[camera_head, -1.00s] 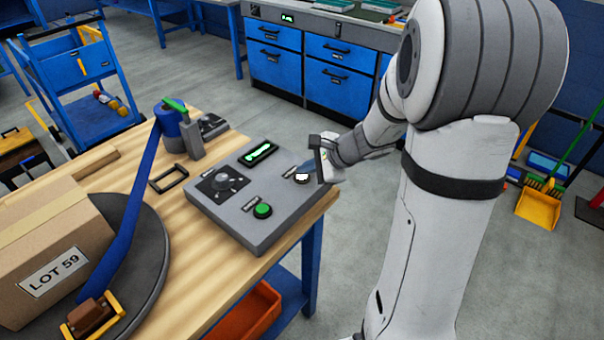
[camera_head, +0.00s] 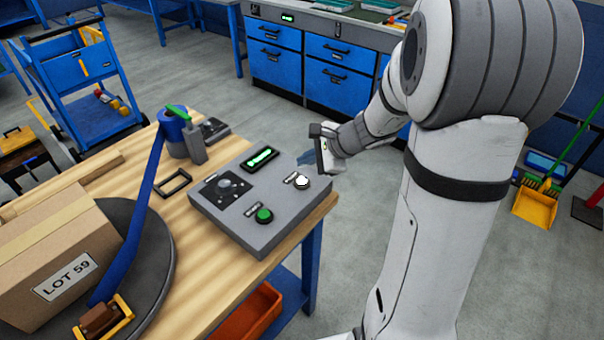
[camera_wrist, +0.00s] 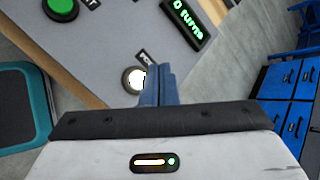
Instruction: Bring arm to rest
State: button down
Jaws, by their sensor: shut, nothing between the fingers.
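My gripper (camera_head: 311,158) is at the right edge of the grey control panel (camera_head: 238,228), a little above it and close to the white button (camera_head: 301,182). Its blue fingers (camera_wrist: 158,88) are together and empty in the wrist view. The white button (camera_wrist: 133,80) shows beside the fingertips there, apart from them as far as I can tell. The panel also carries a green button (camera_head: 264,215), a dark knob (camera_head: 224,184) and a lit green display (camera_head: 260,158). The wrist view shows the display (camera_wrist: 187,20) reading "0 turns" in part.
The wooden bench (camera_head: 195,255) bears a box marked LOT 59 (camera_head: 55,255) on a dark turntable (camera_head: 150,270), with a blue strap roll (camera_head: 172,125) behind. Blue cabinets (camera_head: 275,65) stand at the back. Open floor lies beyond the panel.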

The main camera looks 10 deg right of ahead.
jog(key=shift+r+p, duration=0.35)
jog(key=shift+r, duration=0.45)
jog(key=s+a+r+n+g+h, duration=0.1)
jog(key=s+a+r+n+g, duration=0.1)
jog(key=s+n, duration=0.3)
jog(key=s+a+r+n+g+h, duration=0.1)
jog(key=s+a+n, duration=0.15)
jog(key=s, duration=0.35)
jog(key=s+d+r+n+h, duration=0.2)
jog(key=s+d+n+h, duration=0.2)
jog(key=s+n, duration=0.5)
jog(key=shift+s+d+r+n+h, duration=0.15)
jog(key=shift+s+d+n+h, duration=0.3)
jog(key=shift+s, duration=0.55)
